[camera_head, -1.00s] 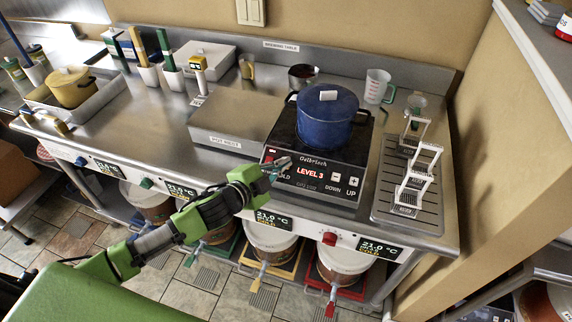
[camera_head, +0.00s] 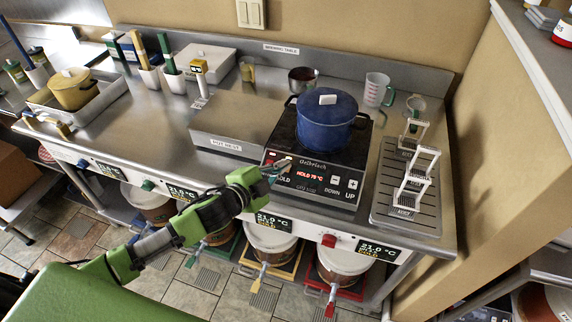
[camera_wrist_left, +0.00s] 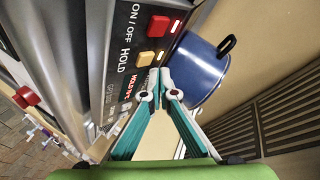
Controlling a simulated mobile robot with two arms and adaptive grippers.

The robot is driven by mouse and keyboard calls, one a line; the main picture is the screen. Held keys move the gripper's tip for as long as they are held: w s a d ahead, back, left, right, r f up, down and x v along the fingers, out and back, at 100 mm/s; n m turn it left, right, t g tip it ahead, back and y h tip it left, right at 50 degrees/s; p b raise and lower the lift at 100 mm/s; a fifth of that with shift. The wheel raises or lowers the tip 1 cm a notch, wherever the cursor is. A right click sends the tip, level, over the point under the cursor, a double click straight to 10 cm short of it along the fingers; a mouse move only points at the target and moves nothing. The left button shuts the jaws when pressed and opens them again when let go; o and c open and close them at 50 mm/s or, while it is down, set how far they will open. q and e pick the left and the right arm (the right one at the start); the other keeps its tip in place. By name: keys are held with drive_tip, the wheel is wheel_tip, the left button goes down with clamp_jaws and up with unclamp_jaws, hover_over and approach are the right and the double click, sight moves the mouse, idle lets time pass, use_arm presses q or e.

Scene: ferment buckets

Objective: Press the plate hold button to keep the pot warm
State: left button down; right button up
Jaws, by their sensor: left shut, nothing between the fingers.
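The blue lidded pot (camera_head: 325,122) sits on the black hot plate (camera_head: 340,190), whose red display (camera_head: 310,175) reads HOLD 75 °C. In the left wrist view the plate's panel shows a red ON/OFF button (camera_wrist_left: 158,26) and a yellow HOLD button (camera_wrist_left: 145,60), each with a lit indicator beside it. The pot (camera_wrist_left: 197,68) is behind them. My left gripper (camera_head: 284,164) is shut and empty at the left end of the panel. In the wrist view its fingertips (camera_wrist_left: 160,76) are close beside the HOLD button; I cannot tell whether they touch. My right gripper is out of view.
A flat box labelled POT REST (camera_head: 235,115) lies left of the plate. A drip rack with white stands (camera_head: 410,205) is at the right. A measuring jug (camera_head: 376,88) and metal cup (camera_head: 302,78) stand behind. Several buckets (camera_head: 272,238) are below the counter.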

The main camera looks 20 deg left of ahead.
use_arm(q)
drive_tip(key=s+r+p, duration=0.3)
drive_tip(key=r+p, duration=0.2)
drive_tip(key=shift+r+p, duration=0.2)
drive_tip(key=shift+p, duration=0.15)
idle(0.9)
